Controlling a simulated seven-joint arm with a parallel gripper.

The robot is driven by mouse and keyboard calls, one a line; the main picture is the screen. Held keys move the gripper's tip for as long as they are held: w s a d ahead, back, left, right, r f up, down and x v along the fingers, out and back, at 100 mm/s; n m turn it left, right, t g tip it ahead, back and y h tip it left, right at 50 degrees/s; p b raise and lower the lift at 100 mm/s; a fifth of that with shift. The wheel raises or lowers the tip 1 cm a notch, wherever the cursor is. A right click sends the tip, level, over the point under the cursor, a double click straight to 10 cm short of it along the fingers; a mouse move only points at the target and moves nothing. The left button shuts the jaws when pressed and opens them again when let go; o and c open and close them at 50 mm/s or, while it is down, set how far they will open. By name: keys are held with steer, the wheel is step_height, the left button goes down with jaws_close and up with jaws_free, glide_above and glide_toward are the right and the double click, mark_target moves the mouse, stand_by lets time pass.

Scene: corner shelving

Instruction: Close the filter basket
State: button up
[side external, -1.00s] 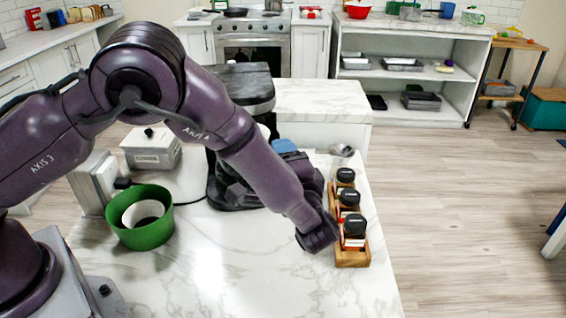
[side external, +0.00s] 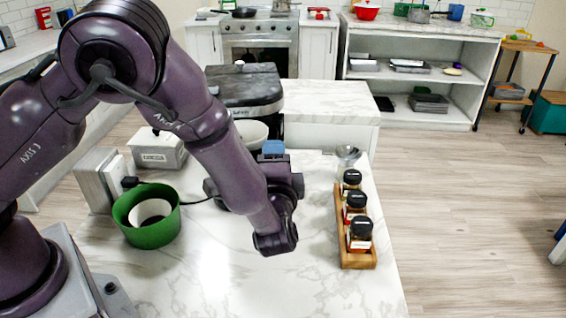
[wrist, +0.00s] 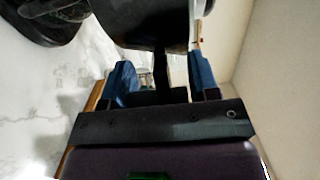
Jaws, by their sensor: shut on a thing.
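The coffee machine (side external: 232,95), black with a grey-black top, stands at the back of the counter. The filter basket (side external: 251,131) shows as a pale round opening in front of the machine's upper part, swung out from it. My arm covers its lower part. My gripper (side external: 272,150), with blue fingers, is at the basket's near right side. In the wrist view my gripper (wrist: 162,85) has one blue finger on each side of a dark upright handle and is shut on it. The dark underside of the basket (wrist: 150,22) fills the top there.
A wooden rack (side external: 357,257) with three black-lidded jars stands at the counter's right edge. A small glass cup (side external: 348,155) is behind it. A green bowl (side external: 130,230) with a white piece inside and a pale box (side external: 158,152) are on the left. The front counter is clear.

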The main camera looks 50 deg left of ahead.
steer(key=shift+s+a+f+m+t+h, duration=0.25)
steer(key=shift+s+m+t+h, duration=0.05)
steer(key=shift+s+m+h, duration=0.1)
steer(key=shift+s+a, duration=0.35)
steer(key=shift+a, duration=0.3)
steer(key=shift+s+a, duration=0.4)
steer(key=shift+a, duration=0.3)
steer(key=shift+s+a, duration=0.35)
steer(key=shift+a, duration=0.3)
steer(key=shift+s+a, duration=0.2)
steer(key=shift+a, duration=0.5)
steer(key=shift+s+a, duration=0.15)
steer(key=shift+a, duration=2.2)
steer(key=o, duration=1.1)
steer(key=shift+o, duration=0.5)
steer(key=shift+r, duration=0.1)
steer(key=shift+d, duration=0.2)
